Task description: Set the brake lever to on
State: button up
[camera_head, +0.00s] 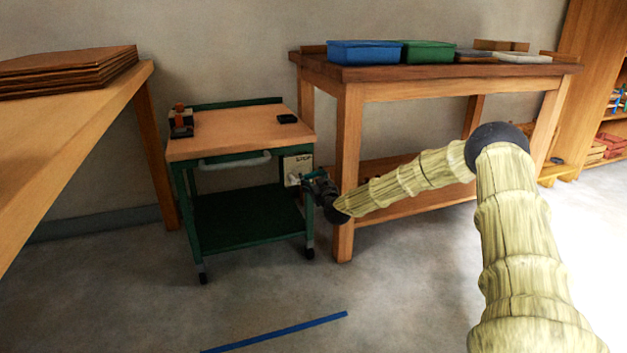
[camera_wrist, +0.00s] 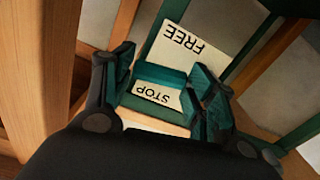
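A green cart (camera_head: 240,215) with a wooden top carries a pale brake panel (camera_head: 297,165) on its right side, marked STOP. In the wrist view the panel (camera_wrist: 190,42) appears upside down, with FREE farther off and STOP nearer. A teal block (camera_wrist: 158,78), seemingly the brake lever's grip, crosses the panel between the two words. My gripper (camera_head: 318,182) is at the panel on the cart's right side. In the wrist view my gripper (camera_wrist: 165,88) is open, with one finger on each side of the block. Whether either finger touches it I cannot tell.
A wooden workbench (camera_head: 345,150) with blue and green bins (camera_head: 365,52) stands close at the right of the cart, its leg near my gripper. Another wooden table (camera_head: 80,125) is at the left. The floor in front is clear except for a blue strip (camera_head: 275,333).

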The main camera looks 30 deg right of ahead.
jog(key=c, duration=0.8)
jog(key=r+n+p, duration=0.2)
jog(key=p, duration=0.2)
jog(key=shift+a+p, duration=0.15)
jog(key=shift+p, duration=0.25)
jog(key=shift+w+a+r+n+p, duration=0.25)
jog(key=shift+a+r+n+p, duration=0.6)
jog(key=shift+n+p, duration=1.5)
jog(key=shift+w+a+r+n+p, duration=0.4)
jog(key=shift+a+n+p, duration=0.9)
jog(key=shift+n+p, duration=1)
jog(key=shift+w+a+r+n+p, duration=0.15)
jog(key=shift+a+r+n+p, duration=0.75)
jog(key=shift+n+p, duration=1.45)
jog(key=shift+a+f, duration=0.25)
jog(key=o, duration=1.4)
jog(key=shift+o, duration=0.2)
